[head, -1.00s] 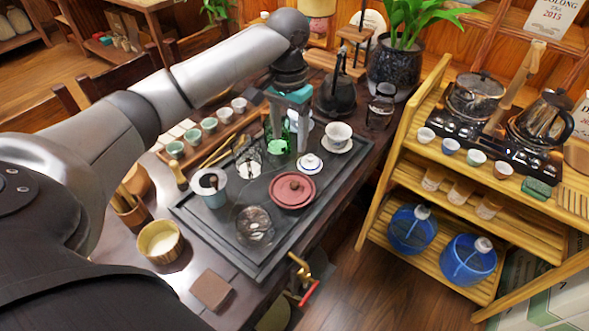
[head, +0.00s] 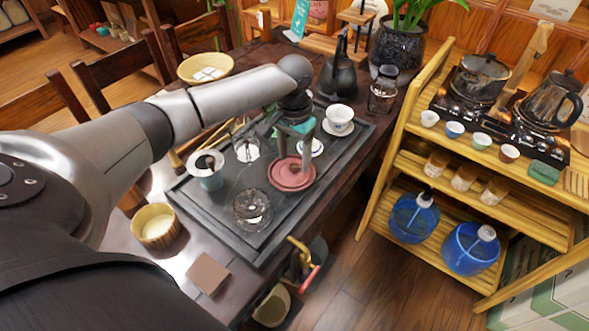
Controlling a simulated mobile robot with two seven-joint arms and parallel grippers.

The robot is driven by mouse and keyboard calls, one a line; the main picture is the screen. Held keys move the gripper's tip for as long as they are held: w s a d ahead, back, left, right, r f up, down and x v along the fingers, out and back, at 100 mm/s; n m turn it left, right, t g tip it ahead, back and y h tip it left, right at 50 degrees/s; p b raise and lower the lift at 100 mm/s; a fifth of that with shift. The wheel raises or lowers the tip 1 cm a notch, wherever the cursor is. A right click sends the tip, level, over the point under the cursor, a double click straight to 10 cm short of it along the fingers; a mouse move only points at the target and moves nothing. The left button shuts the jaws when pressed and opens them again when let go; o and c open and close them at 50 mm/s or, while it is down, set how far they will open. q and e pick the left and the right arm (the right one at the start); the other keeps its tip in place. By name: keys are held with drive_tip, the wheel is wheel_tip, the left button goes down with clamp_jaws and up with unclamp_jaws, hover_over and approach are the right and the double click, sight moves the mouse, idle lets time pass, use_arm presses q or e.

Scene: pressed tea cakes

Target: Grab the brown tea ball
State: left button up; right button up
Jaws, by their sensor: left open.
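I cannot make out a brown tea ball in the head view. My right gripper is not in view.
A lidded white bowl (head: 317,146), a white cup (head: 339,115) and a glass pot (head: 252,208) stand around the gripper. A black kettle (head: 342,78) is behind. A wooden shelf (head: 400,135) stands right. A brown square (head: 208,274) lies near the front edge.

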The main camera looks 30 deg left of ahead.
use_arm(q)
wheel_tip(320, 180, down, 2)
clamp_jaws()
idle(0.6)
